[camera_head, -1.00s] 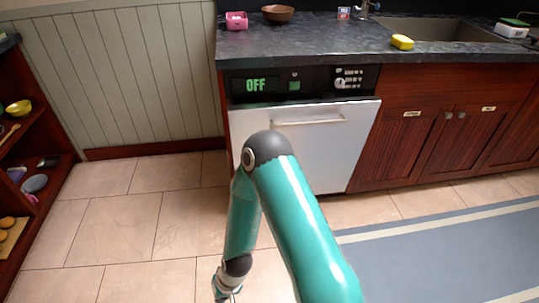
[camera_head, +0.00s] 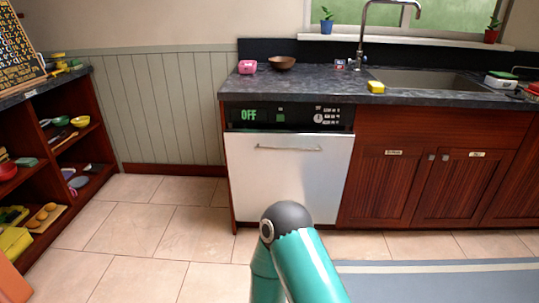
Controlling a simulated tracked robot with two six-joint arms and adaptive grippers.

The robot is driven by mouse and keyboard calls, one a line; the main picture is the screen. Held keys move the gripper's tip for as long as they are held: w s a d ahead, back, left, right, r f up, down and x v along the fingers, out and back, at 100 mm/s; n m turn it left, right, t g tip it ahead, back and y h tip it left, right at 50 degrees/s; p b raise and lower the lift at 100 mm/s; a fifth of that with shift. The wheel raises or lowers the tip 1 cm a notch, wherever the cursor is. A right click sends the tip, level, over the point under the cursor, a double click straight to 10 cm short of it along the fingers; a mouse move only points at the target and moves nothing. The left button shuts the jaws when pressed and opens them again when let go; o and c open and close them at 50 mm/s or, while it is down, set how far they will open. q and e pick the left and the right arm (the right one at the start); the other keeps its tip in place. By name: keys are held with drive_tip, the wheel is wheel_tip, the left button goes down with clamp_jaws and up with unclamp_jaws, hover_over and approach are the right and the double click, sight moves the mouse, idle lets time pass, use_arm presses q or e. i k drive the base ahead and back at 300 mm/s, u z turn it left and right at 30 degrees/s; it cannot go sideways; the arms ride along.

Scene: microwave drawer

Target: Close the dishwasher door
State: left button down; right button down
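The dishwasher (camera_head: 290,180) has a white front door with a horizontal bar handle (camera_head: 288,149) near its top. The door stands upright below a black control panel (camera_head: 290,117) that reads "OFF". Its front looks about level with the cabinets; I cannot tell if a small gap is left at the top. The elbow of one of my teal arms rises in front of the door's bottom edge and hides part of the floor there. Neither gripper shows in this view.
A dark countertop (camera_head: 330,92) runs above, with a pink container (camera_head: 247,66), brown bowl (camera_head: 282,63), yellow sponge (camera_head: 376,87) and sink (camera_head: 430,80). Wooden cabinets (camera_head: 440,180) stand to the right, open shelves (camera_head: 85,150) at left. Tiled floor (camera_head: 170,235) is clear; a blue-grey mat (camera_head: 440,285) lies at right.

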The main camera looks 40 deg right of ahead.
sight(308, 168)
drive_tip(key=u, duration=0.1)
drive_tip(key=i, duration=1.5)
drive_tip(key=z, duration=0.9)
drive_tip(key=i, duration=0.4)
drive_tip(key=z, duration=0.15)
drive_tip(key=k, duration=0.95)
drive_tip(key=z, duration=0.15)
drive_tip(key=i, duration=0.95)
drive_tip(key=u, duration=0.05)
